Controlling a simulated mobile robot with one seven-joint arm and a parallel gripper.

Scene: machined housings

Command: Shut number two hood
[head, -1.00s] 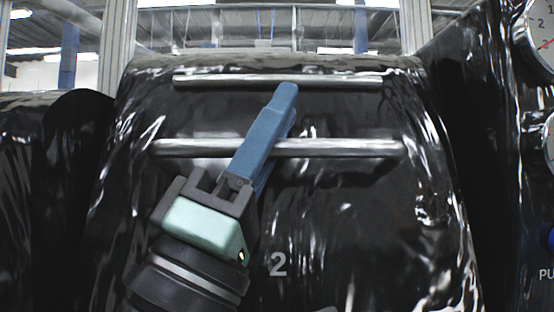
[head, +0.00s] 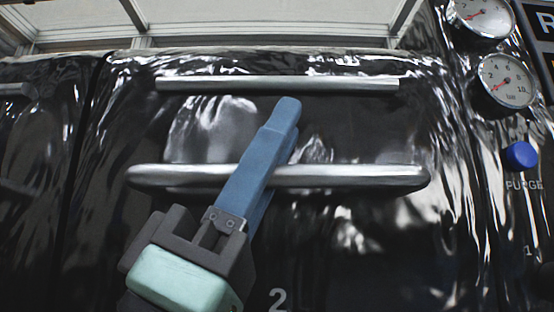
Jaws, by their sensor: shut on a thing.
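The number two hood (head: 350,240) is a glossy black curved cover with a white "2" near the bottom of the head view. A thick silver handle bar (head: 350,177) runs across it, with a thinner silver strip (head: 330,84) above. My gripper (head: 284,118), with blue fingers, reaches up from the lower left and is shut on the handle bar. The fingers hide part of the bar. The hood's side edges lie close to the neighbouring black surfaces, with only a thin dark seam on the left. Its lower edge is out of view.
Another black hood (head: 30,160) is on the left. On the right, a black panel carries two gauges, the lower gauge (head: 507,81) in full view, and a blue purge button (head: 520,156). Pale window framing (head: 220,35) is behind the top.

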